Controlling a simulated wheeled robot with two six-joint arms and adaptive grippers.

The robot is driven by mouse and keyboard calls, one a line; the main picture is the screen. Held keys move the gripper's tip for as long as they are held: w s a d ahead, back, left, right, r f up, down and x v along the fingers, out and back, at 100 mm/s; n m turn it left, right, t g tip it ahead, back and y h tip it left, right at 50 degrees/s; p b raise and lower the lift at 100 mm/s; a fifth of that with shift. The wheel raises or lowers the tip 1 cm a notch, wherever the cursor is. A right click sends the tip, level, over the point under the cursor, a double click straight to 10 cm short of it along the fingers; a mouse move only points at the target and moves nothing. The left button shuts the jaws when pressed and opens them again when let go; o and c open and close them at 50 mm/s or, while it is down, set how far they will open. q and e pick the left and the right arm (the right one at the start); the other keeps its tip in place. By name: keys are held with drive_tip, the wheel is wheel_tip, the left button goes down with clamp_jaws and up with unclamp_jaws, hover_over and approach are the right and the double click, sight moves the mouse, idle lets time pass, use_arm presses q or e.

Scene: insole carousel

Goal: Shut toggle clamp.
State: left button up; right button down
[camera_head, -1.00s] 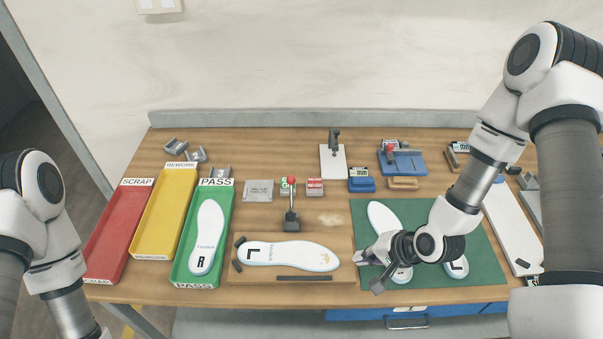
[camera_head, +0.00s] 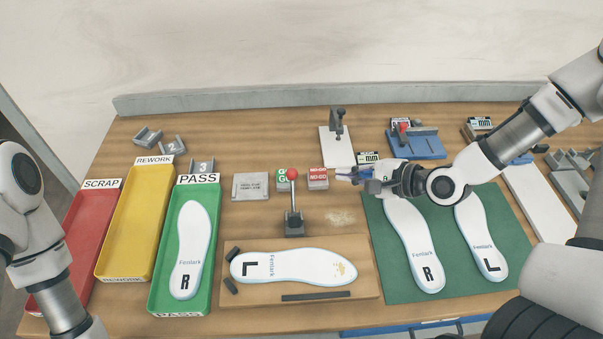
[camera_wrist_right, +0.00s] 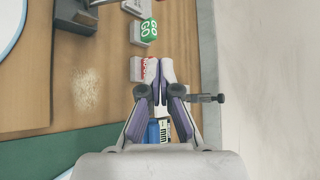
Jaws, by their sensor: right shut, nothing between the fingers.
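The toggle clamp (camera_head: 294,222) stands at the back edge of the wooden fixture board (camera_head: 368,284). Its lever points up, tilted slightly left, with a red knob (camera_head: 292,174) on top. A white left insole (camera_head: 300,267) marked L lies on the board in front of the clamp. My right gripper (camera_head: 348,177) is shut and empty, to the right of the clamp and apart from it, near the red NO-GO block (camera_head: 318,178). In the right wrist view its fingertips (camera_wrist_right: 160,68) are together beside that block. My left gripper is out of view; only that arm shows.
A green GO block (camera_head: 283,184) and a grey plate (camera_head: 251,186) stand left of the right gripper. Green, yellow and red trays (camera_head: 156,290) are at left. A green mat (camera_head: 388,272) with two insoles lies at right. Gauges stand along the back.

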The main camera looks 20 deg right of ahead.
sight(293, 198)
drive_tip(key=w+a+f+p, duration=0.2)
drive_tip(key=w+a, duration=0.3)
drive_tip(key=a, duration=0.2)
drive_tip(key=shift+w+a+f, duration=0.15)
drive_tip(key=shift+w+a, duration=0.1)
drive_tip(key=shift+a, duration=0.1)
